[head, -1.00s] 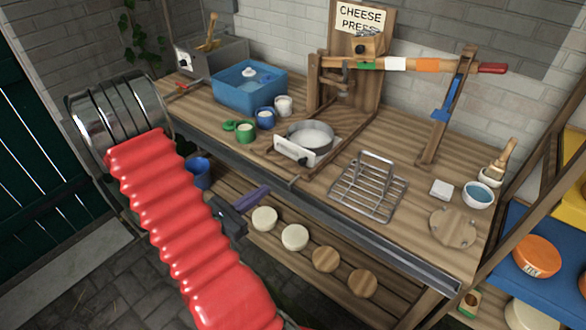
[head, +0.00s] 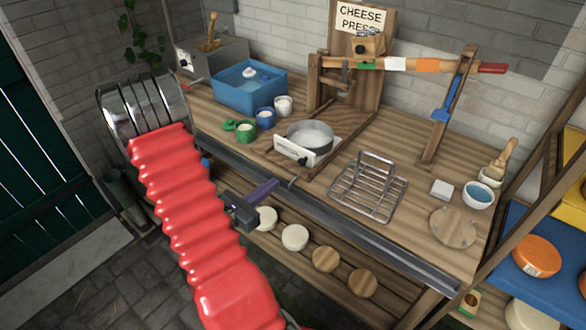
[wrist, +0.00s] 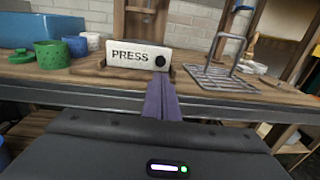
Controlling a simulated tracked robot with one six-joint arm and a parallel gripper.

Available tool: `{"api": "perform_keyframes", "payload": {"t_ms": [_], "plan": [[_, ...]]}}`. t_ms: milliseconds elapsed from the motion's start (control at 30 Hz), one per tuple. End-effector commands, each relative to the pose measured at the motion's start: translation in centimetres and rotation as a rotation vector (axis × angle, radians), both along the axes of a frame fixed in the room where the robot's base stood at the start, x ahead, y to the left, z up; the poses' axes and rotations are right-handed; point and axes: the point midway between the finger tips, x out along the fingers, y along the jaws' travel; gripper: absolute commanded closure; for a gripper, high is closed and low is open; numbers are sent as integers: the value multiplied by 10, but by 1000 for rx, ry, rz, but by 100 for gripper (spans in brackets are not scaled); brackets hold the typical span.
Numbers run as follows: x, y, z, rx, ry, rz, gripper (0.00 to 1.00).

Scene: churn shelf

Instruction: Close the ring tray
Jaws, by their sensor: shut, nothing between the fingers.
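The ring tray (head: 291,151) has a white front panel with a dark knob, marked PRESS in the wrist view (wrist: 126,56). It stands drawn out on the worktop, in front of the cheese press (head: 360,85). A metal ring (head: 312,135) with pale contents sits on it. My gripper (head: 276,184) has purple fingers, shut and empty. In the head view it is below and a little left of the tray front, by the table's front edge. In the wrist view the fingers (wrist: 161,90) point at the panel, below its knob end, apparently without touching it.
A green cup (head: 245,131), a blue cup (head: 265,118) and a white cup (head: 283,105) stand left of the tray. A wire rack (head: 370,187) stands on its right. The table's front rail (head: 350,228) runs close to my gripper. Pale and wooden discs lie on the lower shelf.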

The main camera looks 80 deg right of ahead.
Motion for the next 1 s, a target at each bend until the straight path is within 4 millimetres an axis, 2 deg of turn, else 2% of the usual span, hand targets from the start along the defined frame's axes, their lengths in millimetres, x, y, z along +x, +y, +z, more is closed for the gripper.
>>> {"api": "perform_keyframes", "payload": {"t_ms": [700,1000], "plan": [[-39,-75,-2,0,1,-4,100],[-46,-92,-3,0,1,0,100]]}}
